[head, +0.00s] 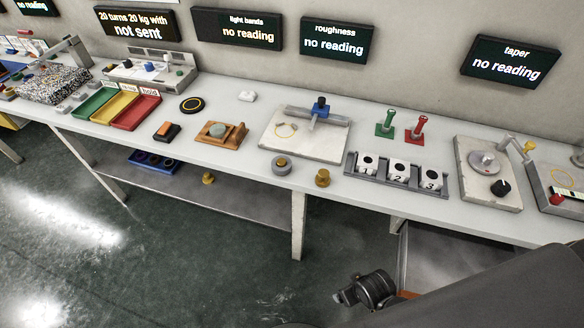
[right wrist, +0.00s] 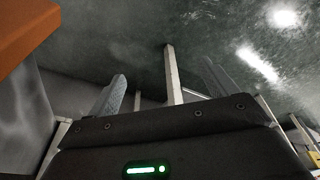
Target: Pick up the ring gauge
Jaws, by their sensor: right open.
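A thick grey ring (head: 282,166) with a brass-coloured centre lies near the front edge of the bench; it looks like the ring gauge, though I cannot be sure. A brass weight-like piece (head: 322,178) stands just right of it. My right gripper (head: 342,297) is low in front of the bench, below its top and well apart from the ring. In the right wrist view its two fingers (right wrist: 164,90) are spread with nothing between them. My left gripper is not in view.
The long white bench (head: 240,178) has a lower shelf (head: 240,205) and legs (head: 298,225). A numbered block rack (head: 397,174) and a pale plate with a blue-topped stand (head: 305,133) are near the ring. A black disc (head: 192,104) lies further left. Floor in front is clear.

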